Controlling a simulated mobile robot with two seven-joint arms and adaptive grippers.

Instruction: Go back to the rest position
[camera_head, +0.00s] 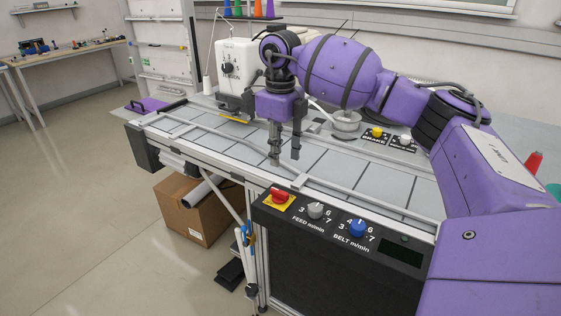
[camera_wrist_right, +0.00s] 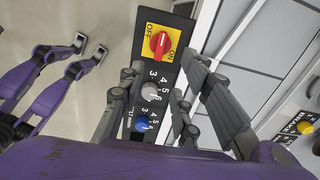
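My right gripper (camera_head: 285,160) hangs down over the grey belt (camera_head: 335,172), behind the front control panel (camera_head: 345,238). Its two grey fingers are apart, with nothing seen between them. In the right wrist view the fingers (camera_wrist_right: 162,72) are also spread. Beyond them that view shows the red switch (camera_wrist_right: 160,43) on its yellow OFF/ON plate. The red switch (camera_head: 280,196) also shows in the head view, nearer than the gripper and apart from it. My left gripper is not seen in the head view.
The panel also carries a grey FEED knob (camera_head: 316,211) and a blue BELT knob (camera_head: 357,228). A white sewing machine (camera_head: 235,65) stands behind the belt. A metal guide rail (camera_head: 245,147) runs along it. A cardboard box (camera_head: 195,210) sits below on the floor. The floor at left is clear.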

